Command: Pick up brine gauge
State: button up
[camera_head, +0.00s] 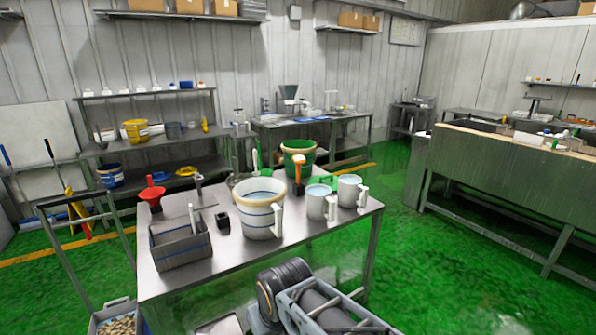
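I cannot tell for sure which thing is the brine gauge. An upright tool with an orange top (299,164) stands on the steel table (330,232), behind a large white blue-banded pitcher (258,212). A small black object (222,222) lies left of the pitcher. A slim metal tool (198,187) stands upright near the back left. Parts of my arm show at the bottom of the picture, in front of the table. My gripper's fingertips cannot be made out there.
Two white jugs (320,202) (351,190) stand at the table's right. A grey box (180,246) and red funnel (152,195) stand at the left. A green bucket (298,150) is at the back. The table's front right is clear.

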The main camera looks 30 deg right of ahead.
aim_at(299, 159)
jog(key=z, duration=0.3)
jog(key=k, duration=0.4)
jog(key=z, duration=1.4)
jog(key=i, duration=1.55)
jog(key=u, duration=0.85)
jog(key=i, duration=0.7)
jog(key=u, duration=1.1)
jog(key=i, duration=0.3)
jog(key=u, duration=0.25)
